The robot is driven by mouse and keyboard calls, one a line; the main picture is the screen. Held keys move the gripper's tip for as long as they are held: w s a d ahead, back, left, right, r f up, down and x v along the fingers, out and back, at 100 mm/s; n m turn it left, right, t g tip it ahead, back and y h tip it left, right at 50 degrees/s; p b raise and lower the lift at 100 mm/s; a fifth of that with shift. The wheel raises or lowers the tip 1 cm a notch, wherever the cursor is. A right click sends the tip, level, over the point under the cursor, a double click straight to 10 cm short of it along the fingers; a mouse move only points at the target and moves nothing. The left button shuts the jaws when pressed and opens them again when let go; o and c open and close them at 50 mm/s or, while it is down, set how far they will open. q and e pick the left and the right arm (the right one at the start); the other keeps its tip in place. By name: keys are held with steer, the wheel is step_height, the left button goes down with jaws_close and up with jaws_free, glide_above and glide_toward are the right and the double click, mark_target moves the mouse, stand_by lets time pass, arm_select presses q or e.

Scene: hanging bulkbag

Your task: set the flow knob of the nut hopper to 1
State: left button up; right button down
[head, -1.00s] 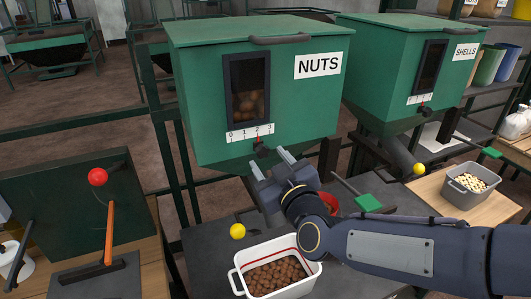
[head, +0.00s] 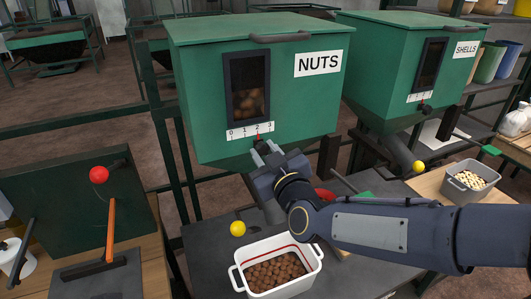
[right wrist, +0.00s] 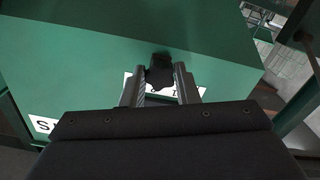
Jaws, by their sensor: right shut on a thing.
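The green nut hopper (head: 255,95), labelled NUTS, stands in the middle of the head view. Its white scale (head: 250,131) reads 0 to 3, and a thin red pointer stands at about 2. The black flow knob (right wrist: 160,70) sits below the scale. My right gripper (head: 262,149) reaches it from below and is shut on it. In the right wrist view the knob is between the two fingers, which partly cover the scale behind. My left gripper is not in view.
A white bin of nuts (head: 276,271) stands on the dark table under the hopper. A yellow ball handle (head: 237,229) is beside it. A green SHELLS hopper (head: 400,75) stands to the right. A lever with a red ball (head: 99,174) is at the left.

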steer(key=shift+s+a+p, duration=0.15)
steer(key=shift+s+a, duration=0.2)
steer(key=shift+a, duration=0.4)
steer(key=shift+s+a+p, duration=0.15)
steer(key=shift+s+a, duration=0.15)
steer(key=shift+a, duration=0.45)
steer(key=shift+d, duration=0.1)
steer(key=c, duration=1.1)
jaws_free()
glide_toward(245, 145)
steer(key=b+v, duration=0.1)
steer(key=v, duration=0.1)
steer(key=shift+s, duration=0.25)
steer(key=shift+d, duration=0.15)
